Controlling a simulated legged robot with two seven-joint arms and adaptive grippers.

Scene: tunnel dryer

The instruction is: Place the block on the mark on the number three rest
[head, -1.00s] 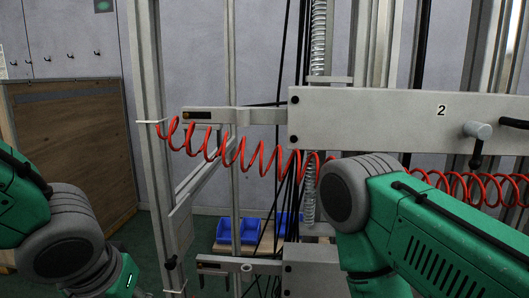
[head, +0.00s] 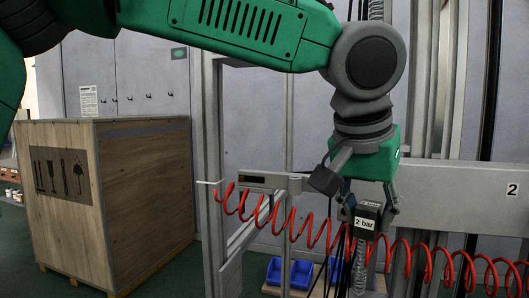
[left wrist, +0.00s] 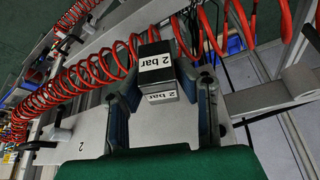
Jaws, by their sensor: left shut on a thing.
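A dark block (head: 367,212) with a white label reading "2 bar" is held by my left gripper (head: 369,203), which is shut on it. In the left wrist view the block (left wrist: 160,76) sits between the two fingers (left wrist: 158,84), with labels on two of its faces. In the head view it is in front of the frame, near the red coiled hose; its gap to the parts behind is hard to judge. A pale beam (head: 465,190) carries the number 2. I see no number three rest and no mark. My right gripper is out of view.
A red coiled hose (head: 310,240) runs across the frame close to the held block. An upright post (head: 209,150) stands left of it. Blue bins (head: 300,273) sit low behind. A wooden crate (head: 150,200) stands at the left.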

